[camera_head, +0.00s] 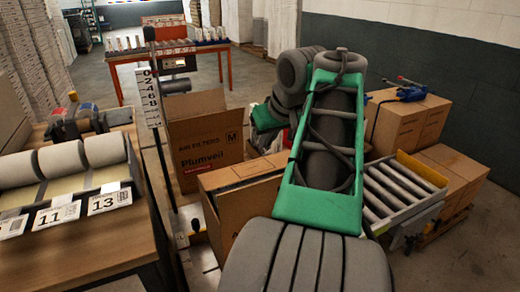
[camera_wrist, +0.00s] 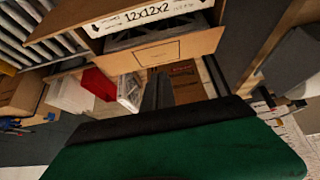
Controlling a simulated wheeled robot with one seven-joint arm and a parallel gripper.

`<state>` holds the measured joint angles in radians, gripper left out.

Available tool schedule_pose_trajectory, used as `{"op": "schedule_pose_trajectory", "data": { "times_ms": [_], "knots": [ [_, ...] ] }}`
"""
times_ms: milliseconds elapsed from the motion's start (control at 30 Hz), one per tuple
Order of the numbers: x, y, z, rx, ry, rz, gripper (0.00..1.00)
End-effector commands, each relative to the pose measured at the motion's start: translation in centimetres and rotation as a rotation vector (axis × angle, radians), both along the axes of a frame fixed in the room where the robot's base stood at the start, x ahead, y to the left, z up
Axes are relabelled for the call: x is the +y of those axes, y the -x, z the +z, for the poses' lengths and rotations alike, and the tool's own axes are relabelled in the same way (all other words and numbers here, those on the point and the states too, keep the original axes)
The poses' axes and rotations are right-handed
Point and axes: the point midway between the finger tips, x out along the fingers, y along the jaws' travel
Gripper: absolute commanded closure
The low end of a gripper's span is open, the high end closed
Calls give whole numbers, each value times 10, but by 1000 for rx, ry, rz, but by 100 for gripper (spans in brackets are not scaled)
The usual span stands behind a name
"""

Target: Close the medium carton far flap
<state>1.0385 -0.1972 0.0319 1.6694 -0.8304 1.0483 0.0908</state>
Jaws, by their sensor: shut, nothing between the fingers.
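The medium carton (camera_head: 207,155) is a brown box marked "M" and "Plumveil", standing left of my arm in the head view. A plain brown panel (camera_head: 196,104) stands raised at its back edge and looks like the far flap, up rather than folded down. My gripper (camera_wrist: 157,90) shows in the wrist view as dark, narrow fingers, shut and empty. A brown cardboard panel with a printed outline (camera_wrist: 150,54) lies just beyond the fingertips; I cannot tell if they touch. In the head view my arm hides the fingers and part of the area right of the carton.
Another brown carton (camera_head: 240,197) stands in front. A scale post (camera_head: 150,95) rises at the left, near a bench of rollers (camera_head: 82,155). A roller conveyor (camera_head: 402,190) and stacked boxes (camera_head: 405,122) are at right. The wrist view shows a "12x12x2" label (camera_wrist: 148,14) and a red item (camera_wrist: 98,84).

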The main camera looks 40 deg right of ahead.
Motion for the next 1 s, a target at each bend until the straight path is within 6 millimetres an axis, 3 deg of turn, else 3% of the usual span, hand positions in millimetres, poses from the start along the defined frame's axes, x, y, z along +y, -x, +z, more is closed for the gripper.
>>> {"op": "schedule_pose_trajectory", "data": {
  "times_ms": [33, 367, 500, 667, 1000],
  "knots": [
    [1, -6, -15, 2, -3, 6, 100],
    [-11, -43, -75, 2, -3, 4, 100],
    [-11, -38, -97, 1, -1, -1, 100],
    [-10, -35, -109, 0, 0, 0, 100],
    [-10, -34, -110, 0, 0, 0, 100]
  ]
}}
